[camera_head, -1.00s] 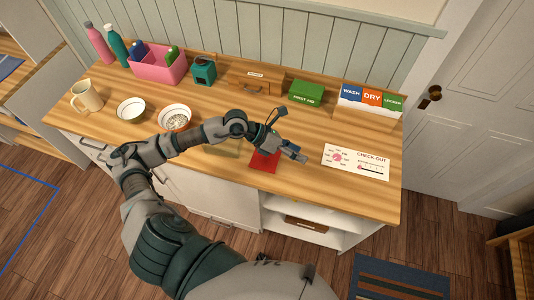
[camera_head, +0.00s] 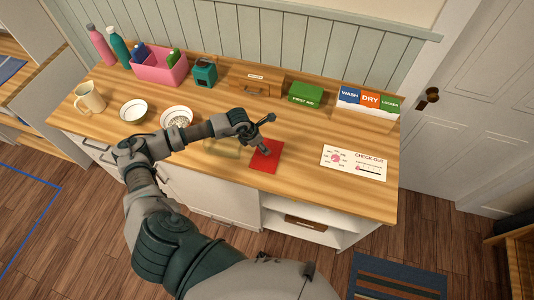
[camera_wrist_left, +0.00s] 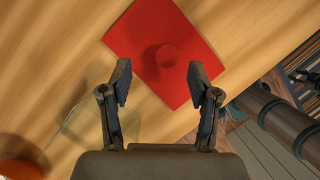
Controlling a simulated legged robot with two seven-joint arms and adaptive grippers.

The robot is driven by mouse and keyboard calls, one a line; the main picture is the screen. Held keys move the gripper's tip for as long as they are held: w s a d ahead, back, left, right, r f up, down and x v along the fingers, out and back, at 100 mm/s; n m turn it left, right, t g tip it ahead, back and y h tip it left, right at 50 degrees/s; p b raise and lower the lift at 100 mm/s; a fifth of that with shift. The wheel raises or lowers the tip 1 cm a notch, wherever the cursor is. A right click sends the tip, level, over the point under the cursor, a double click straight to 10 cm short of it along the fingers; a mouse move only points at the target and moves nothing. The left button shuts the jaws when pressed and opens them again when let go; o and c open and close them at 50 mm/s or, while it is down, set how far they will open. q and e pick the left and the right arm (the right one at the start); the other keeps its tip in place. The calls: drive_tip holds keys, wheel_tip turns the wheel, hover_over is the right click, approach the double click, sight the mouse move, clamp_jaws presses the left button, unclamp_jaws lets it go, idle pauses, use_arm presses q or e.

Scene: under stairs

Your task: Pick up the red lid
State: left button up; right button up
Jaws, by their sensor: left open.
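The red lid (camera_head: 267,162) is a flat square lying on the wooden counter, near its front edge. In the left wrist view the lid (camera_wrist_left: 200,60) fills the top middle, with a round red knob (camera_wrist_left: 166,56) at its centre. My left gripper (camera_head: 265,147) is over the lid in the head view, partly covering its far side. In the wrist view the gripper (camera_wrist_left: 160,76) is open and empty, its two fingers apart, with the knob just beyond and between the fingertips. I cannot tell the exact height gap. My right gripper is not seen.
A see-through container (camera_head: 224,148) stands left of the lid, under my arm. A check-out card (camera_head: 354,162) lies to the right.

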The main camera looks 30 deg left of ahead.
use_arm(q)
drive_tip(key=x, duration=0.1)
drive_tip(key=p+x, duration=0.1)
drive_tip(key=x, duration=0.3)
drive_tip(key=shift+s+d+f+p, duration=0.1)
drive_tip(key=shift+s+d+p, duration=0.15)
drive_tip(key=shift+d+p, duration=0.15)
drive_tip(key=shift+f, duration=0.15)
drive_tip(key=shift+d, duration=0.1)
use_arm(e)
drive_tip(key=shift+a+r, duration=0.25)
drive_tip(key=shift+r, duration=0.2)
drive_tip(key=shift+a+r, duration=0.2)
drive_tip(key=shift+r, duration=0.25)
use_arm(q)
drive_tip(key=shift+s, duration=0.1)
drive_tip(key=c, duration=1.1)
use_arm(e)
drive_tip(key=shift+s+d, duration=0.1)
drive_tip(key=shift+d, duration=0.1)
